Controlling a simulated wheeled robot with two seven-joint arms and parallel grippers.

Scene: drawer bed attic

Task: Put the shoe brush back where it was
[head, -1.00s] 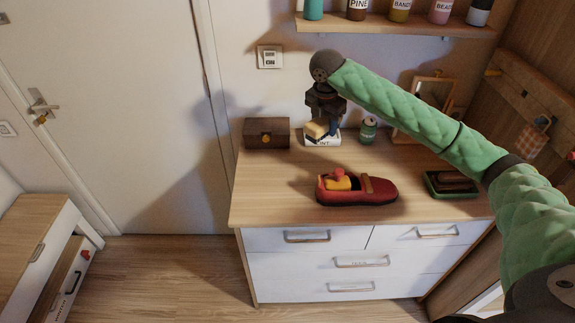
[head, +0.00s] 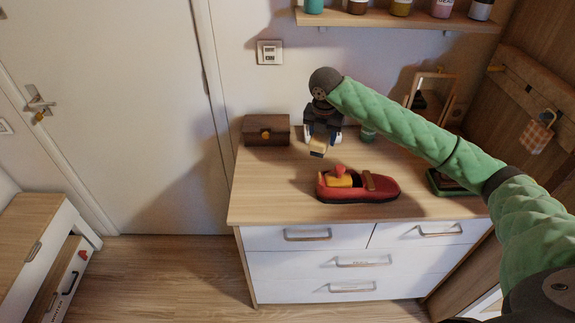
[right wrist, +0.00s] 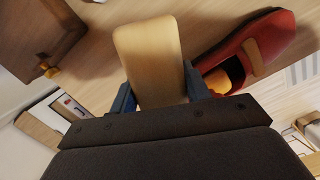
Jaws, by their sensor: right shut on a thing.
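My right gripper (head: 319,143) is shut on the shoe brush (head: 317,149), a pale wooden block with a dark end in the head view. It is held over the dresser top, behind the red shoe. In the right wrist view the brush (right wrist: 150,62) shows its smooth wooden face between the blue fingers (right wrist: 160,92). The red shoe (head: 382,188), with something yellow and red in its opening, lies on the dresser. My left gripper is not in view.
A brown wooden box (head: 262,131) stands at the back left of the dresser (head: 270,200). A green can (head: 368,134), a mirror (head: 432,95) and a dark green tray (head: 437,186) are toward the right. The dresser's front left is clear.

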